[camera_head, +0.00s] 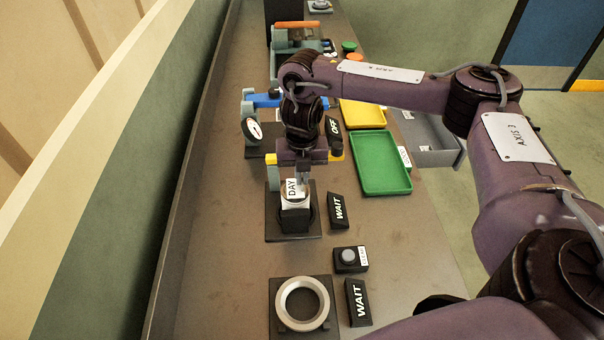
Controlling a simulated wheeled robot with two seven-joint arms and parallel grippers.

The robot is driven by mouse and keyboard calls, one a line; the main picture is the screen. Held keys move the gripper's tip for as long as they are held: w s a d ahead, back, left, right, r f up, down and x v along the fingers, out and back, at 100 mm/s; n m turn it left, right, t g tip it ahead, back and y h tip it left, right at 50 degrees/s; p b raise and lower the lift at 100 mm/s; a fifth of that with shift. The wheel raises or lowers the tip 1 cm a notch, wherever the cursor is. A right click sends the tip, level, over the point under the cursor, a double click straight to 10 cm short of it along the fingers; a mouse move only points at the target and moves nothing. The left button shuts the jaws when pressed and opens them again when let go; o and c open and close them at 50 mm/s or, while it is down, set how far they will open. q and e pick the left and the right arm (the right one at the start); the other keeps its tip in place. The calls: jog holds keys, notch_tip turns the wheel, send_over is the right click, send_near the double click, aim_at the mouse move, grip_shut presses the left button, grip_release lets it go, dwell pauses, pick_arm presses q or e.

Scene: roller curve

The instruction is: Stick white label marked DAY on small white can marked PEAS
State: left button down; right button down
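A white label marked DAY (292,188) is tilted at the top of a small white can (297,203), which sits in a black holder (291,236) on the bench. The can's own marking is hidden, so I cannot read PEAS. My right gripper (302,183) points down at the can, with its fingertips right beside the label. The fingers are small and partly hidden, so I cannot tell whether they grip the label or whether the label touches the can. My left gripper is not in view.
A green tray (380,163) and a yellow tray (363,114) lie to the right. A button box (350,259) and an empty ring fixture (302,304) are nearer. The bench's left strip is clear.

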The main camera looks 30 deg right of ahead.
dwell(0.3)
jog(key=c, duration=1)
grip_release()
jog(key=shift+r+p, duration=2.35)
jog(key=shift+p, duration=0.2)
jog(key=shift+r+p, duration=0.5)
jog(key=shift+r, duration=1.6)
